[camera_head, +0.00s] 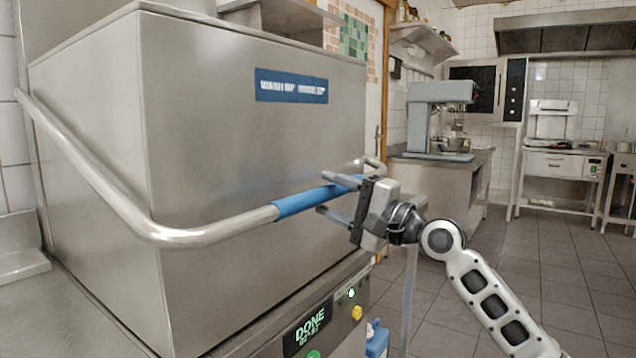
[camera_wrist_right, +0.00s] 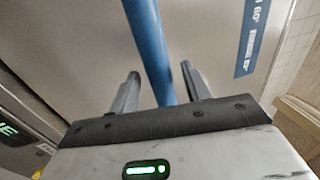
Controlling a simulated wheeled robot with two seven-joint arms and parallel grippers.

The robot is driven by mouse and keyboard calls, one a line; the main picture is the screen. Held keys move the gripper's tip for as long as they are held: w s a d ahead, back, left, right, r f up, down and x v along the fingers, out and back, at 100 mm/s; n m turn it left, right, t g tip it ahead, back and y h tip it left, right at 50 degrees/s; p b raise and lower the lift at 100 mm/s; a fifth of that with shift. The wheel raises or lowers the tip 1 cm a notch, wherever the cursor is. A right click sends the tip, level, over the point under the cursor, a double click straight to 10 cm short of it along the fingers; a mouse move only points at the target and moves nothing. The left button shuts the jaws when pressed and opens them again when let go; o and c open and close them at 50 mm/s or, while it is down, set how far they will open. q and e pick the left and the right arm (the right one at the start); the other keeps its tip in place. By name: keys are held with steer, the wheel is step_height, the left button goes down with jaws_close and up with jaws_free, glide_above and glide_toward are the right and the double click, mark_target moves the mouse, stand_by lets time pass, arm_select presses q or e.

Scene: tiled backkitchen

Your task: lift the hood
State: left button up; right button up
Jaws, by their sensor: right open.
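The hood (camera_head: 250,150) is a large steel box with a blue label, and it sits lowered on the dishwasher. A bent steel bar handle (camera_head: 110,195) runs around its left side and front, with a blue grip section (camera_head: 302,201). My right gripper (camera_head: 333,196) is open at the right end of the blue section, one finger above the bar and one below. In the right wrist view the blue bar (camera_wrist_right: 150,50) passes between the two open fingers (camera_wrist_right: 160,92). I cannot tell whether they touch it. My left gripper is not in view.
Below the hood, a control panel (camera_head: 312,328) shows "DONE" with lit buttons. A steel counter (camera_head: 60,310) lies at the left. A mixer (camera_head: 440,120) stands on a table behind. The tiled floor (camera_head: 570,260) at the right is clear.

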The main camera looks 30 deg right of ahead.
steer(key=shift+x, duration=1.7)
